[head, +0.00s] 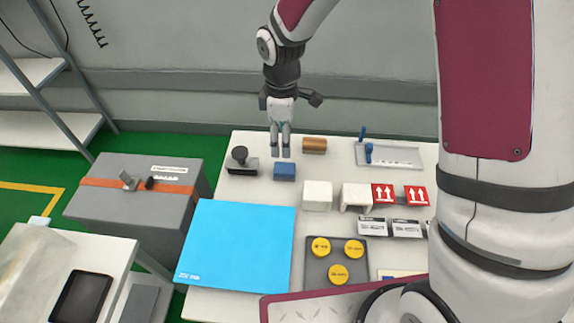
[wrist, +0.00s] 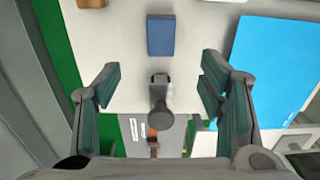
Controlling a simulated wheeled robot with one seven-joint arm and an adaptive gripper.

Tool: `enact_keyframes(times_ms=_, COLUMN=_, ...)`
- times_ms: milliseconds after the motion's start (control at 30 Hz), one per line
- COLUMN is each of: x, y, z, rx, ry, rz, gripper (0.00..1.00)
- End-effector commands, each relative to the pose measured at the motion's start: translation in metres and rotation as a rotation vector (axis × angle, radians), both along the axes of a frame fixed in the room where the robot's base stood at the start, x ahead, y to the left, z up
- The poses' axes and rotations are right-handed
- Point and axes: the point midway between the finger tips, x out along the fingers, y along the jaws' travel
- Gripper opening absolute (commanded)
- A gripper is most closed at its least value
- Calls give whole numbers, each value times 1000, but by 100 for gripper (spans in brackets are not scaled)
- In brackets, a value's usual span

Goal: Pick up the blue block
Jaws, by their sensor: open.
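The blue block (head: 285,172) lies on the white table near its far left part. In the wrist view the blue block (wrist: 161,36) is near the top, beyond the fingertips and roughly centred between them. My gripper (head: 280,153) points down above and just behind the block in the head view. In the wrist view its fingers (wrist: 160,82) are spread wide with nothing held between them. The block appears apart from the fingers. The exact height of the fingertips above the table is hard to tell.
A dark knobbed stamp-like object (head: 240,160) stands left of the block; it also shows between the fingers in the wrist view (wrist: 160,112). A brown block (head: 314,145) lies behind right, white blocks (head: 317,195) to the right. A light-blue mat (head: 240,240) lies in front.

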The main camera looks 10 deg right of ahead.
Motion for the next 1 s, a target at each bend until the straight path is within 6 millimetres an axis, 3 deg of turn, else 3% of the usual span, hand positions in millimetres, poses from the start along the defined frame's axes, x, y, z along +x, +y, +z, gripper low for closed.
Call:
enact_keyframes(times_ms=300, x=-2, y=-1, z=-58, rx=-2, ry=4, rz=-1, gripper=63)
enact_keyframes(times_ms=633, x=-2, y=-2, z=-83, rx=-3, ry=3, rz=-3, gripper=63)
enact_keyframes(times_ms=1000, x=-3, y=-4, z=-126, rx=-1, ry=0, rz=-3, gripper=63)
